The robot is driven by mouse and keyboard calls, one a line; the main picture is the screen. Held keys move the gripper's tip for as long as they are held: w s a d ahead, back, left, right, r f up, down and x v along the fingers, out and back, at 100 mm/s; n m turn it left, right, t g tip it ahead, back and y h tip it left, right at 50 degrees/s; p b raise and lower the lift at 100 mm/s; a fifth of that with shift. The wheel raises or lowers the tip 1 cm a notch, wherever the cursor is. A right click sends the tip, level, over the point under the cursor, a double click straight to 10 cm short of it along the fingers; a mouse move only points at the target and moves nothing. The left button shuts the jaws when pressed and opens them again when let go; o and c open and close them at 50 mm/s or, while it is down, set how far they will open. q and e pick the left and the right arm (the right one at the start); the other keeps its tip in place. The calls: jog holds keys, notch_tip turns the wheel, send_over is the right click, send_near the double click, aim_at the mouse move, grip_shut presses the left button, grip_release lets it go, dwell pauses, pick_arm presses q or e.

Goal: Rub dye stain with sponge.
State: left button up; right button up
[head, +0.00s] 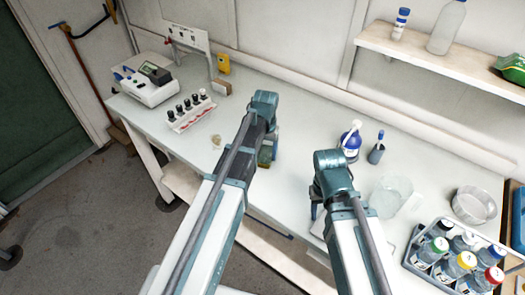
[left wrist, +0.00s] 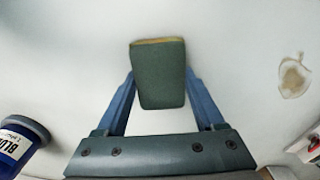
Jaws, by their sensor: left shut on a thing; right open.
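The sponge (left wrist: 158,78), dark green with a thin yellowish edge, is held between the two blue fingers of my left gripper (left wrist: 160,90). In the head view a bit of the sponge (head: 265,157) shows below my left gripper (head: 268,150), over the bench's front part. I cannot tell whether it touches the bench. The dye stain (left wrist: 294,77) is a brownish ring-like mark on the white top, right of the sponge and apart from it. In the head view the stain (head: 216,142) lies left of my left gripper. My right gripper (head: 316,205) is open, mostly hidden by its arm.
A rack of dark-capped vials (head: 190,112) stands beyond the stain, with a white instrument (head: 150,85) further left. A blue bottle (head: 350,140) stands to the right; it also shows in the left wrist view (left wrist: 14,148). A bottle crate (head: 411,262) is front right. Bench around the stain is clear.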

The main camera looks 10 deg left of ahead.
aim_at(272, 165)
pick_arm(q)
jog(key=shift+s+d, duration=0.25)
jog(key=shift+d, duration=0.4)
jog(key=shift+s+d, duration=0.2)
jog(key=shift+d, duration=0.4)
jog(key=shift+s+d, duration=0.25)
jog(key=shift+d, duration=0.4)
pick_arm(e)
jog(key=shift+d, duration=0.15)
pick_arm(q)
jog(key=shift+s+a+f, duration=0.1)
jog(key=shift+s+a, duration=0.1)
jog(key=shift+s, duration=0.1)
pick_arm(e)
jog(key=shift+f, duration=0.15)
pick_arm(q)
jog(key=shift+c, duration=0.7)
jog(key=shift+a, duration=0.2)
jog(key=shift+w+a, duration=0.35)
jog(key=shift+a, duration=0.45)
jog(key=shift+w+a, duration=0.3)
jog(key=shift+a, duration=0.5)
jog(key=shift+w+a, duration=0.35)
jog(key=shift+a, duration=0.45)
jog(key=shift+w+a, duration=0.3)
jog(key=shift+a, duration=0.5)
jog(key=shift+a, duration=0.1)
